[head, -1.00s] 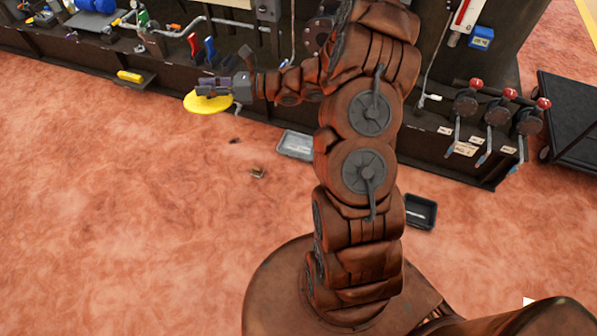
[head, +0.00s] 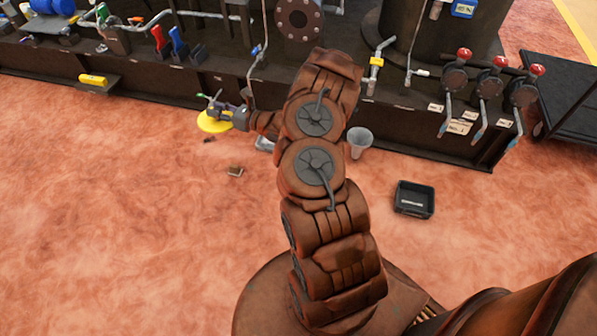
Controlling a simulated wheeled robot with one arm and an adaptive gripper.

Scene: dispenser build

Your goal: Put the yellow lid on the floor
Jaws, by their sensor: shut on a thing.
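The yellow lid (head: 213,123) is a flat round disc in the left middle of the head view, in front of the dark machine base. My gripper (head: 216,112) is shut on the lid at its upper side. The lid appears low over the reddish floor (head: 130,200); I cannot tell whether it touches it. The fingertips are small in this view and partly cover the lid.
The dark machine base (head: 330,125) runs along the back. A grey cup (head: 359,138), a black tray (head: 414,203) and a small brown piece (head: 235,171) are on the floor. The floor at left is clear.

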